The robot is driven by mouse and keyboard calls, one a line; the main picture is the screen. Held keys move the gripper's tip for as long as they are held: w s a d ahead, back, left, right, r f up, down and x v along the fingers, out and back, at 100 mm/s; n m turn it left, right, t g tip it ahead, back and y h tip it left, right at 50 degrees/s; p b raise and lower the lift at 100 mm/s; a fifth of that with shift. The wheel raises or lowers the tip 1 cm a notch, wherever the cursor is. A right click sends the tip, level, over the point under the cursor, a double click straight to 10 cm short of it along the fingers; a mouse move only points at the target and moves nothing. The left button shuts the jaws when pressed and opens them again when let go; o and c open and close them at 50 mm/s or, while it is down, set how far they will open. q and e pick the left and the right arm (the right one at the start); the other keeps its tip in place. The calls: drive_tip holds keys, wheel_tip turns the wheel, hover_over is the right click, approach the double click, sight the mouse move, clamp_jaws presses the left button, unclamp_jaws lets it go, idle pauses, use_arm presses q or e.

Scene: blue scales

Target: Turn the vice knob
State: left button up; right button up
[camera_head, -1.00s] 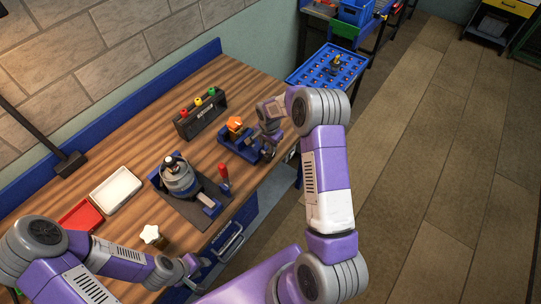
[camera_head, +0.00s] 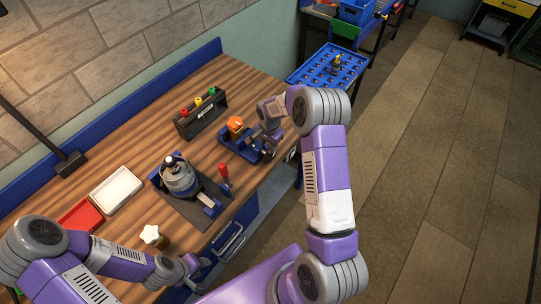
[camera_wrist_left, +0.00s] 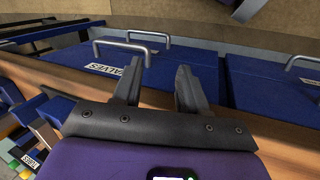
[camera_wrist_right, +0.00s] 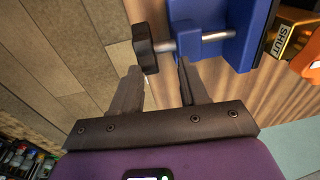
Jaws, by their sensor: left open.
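The blue vice (camera_head: 236,150) sits near the bench's front edge, with an orange part (camera_head: 236,124) at it. In the right wrist view, its dark knob (camera_wrist_right: 145,46) is on a metal shaft (camera_wrist_right: 186,42) leading to the blue body (camera_wrist_right: 244,38). My right gripper (camera_wrist_right: 158,68) is open, its fingertips just short of the knob; the knob lies nearer the left finger. I cannot tell whether they touch. In the head view my right arm partly hides this side. My left gripper (camera_wrist_left: 157,80) is open and empty, low at the bench front, facing drawers.
Blue drawers with metal handles (camera_wrist_left: 125,44) are in front of my left gripper. A pump-like device (camera_head: 178,178) on a dark plate, a valve rack (camera_head: 202,112), a white tray (camera_head: 116,190) and a red tray (camera_head: 80,218) are on the bench. Open floor lies right.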

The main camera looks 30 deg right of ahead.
use_arm(q)
drive_tip(key=shift+f, duration=0.25)
use_arm(e)
drive_tip(key=shift+g, duration=0.5)
drive_tip(key=s+f, duration=0.2)
drive_tip(key=f, duration=0.1)
drive_tip(key=s+f, duration=0.1)
drive_tip(key=f, duration=0.1)
drive_tip(key=shift+a+f, duration=0.15)
use_arm(q)
drive_tip(key=r+p, duration=0.1)
drive_tip(key=w+r+p, duration=0.1)
drive_tip(key=r+p, duration=0.1)
drive_tip(key=d+r+p, duration=0.1)
drive_tip(key=p, duration=0.1)
drive_tip(key=shift+w+r, duration=0.2)
drive_tip(key=shift+r, duration=0.15)
use_arm(e)
drive_tip(key=w+r, duration=0.2)
drive_tip(key=r, duration=0.4)
drive_tip(key=w+r, duration=0.2)
drive_tip(key=r, duration=0.4)
drive_tip(key=shift+w+d+r+t, duration=0.25)
drive_tip(key=shift+d+r+t, duration=0.1)
drive_tip(key=shift+d+t, duration=0.1)
use_arm(q)
drive_tip(key=shift+f, duration=0.2)
